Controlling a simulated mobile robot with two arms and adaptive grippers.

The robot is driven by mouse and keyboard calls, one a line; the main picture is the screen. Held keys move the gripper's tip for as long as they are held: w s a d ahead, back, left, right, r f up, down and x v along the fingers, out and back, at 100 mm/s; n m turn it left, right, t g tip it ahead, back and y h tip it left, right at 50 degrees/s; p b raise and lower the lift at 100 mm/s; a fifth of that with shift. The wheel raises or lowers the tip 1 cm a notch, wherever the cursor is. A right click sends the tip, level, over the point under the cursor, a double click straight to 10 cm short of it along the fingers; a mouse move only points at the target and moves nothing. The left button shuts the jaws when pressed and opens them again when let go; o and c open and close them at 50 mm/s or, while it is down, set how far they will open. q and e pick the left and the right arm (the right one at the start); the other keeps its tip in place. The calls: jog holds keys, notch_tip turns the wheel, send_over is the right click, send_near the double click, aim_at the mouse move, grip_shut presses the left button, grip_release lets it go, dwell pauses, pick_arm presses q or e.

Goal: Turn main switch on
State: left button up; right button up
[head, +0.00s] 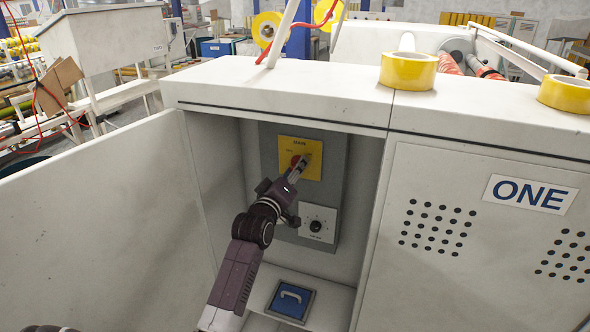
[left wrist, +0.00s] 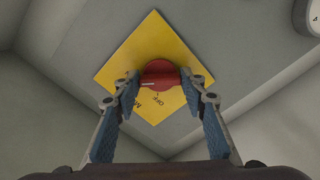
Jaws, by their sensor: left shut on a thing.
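The main switch is a red rotary knob (left wrist: 160,74) on a square yellow plate (head: 300,143), inside the open cabinet. The plate also shows in the left wrist view (left wrist: 150,42), turned like a diamond, with "OFF" lettering below the knob. My left gripper (left wrist: 160,84) reaches into the cabinet, its two fingers shut on the knob from both sides. In the head view the left gripper (head: 302,165) covers part of the knob and plate. The knob's exact angle is hard to read. My right gripper is not in view.
A white panel with a black dial (head: 316,226) sits below the yellow plate. A blue panel with a handle (head: 291,298) is at the cabinet bottom. The open door (head: 100,215) stands at left. Yellow tape rolls (head: 409,71) rest on the cabinet top (head: 290,88).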

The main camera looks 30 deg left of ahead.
pick_arm(q)
jog(key=o, duration=1.2)
jog(key=shift+c, duration=0.2)
jog(key=v, duration=1.2)
jog(key=shift+f, duration=0.15)
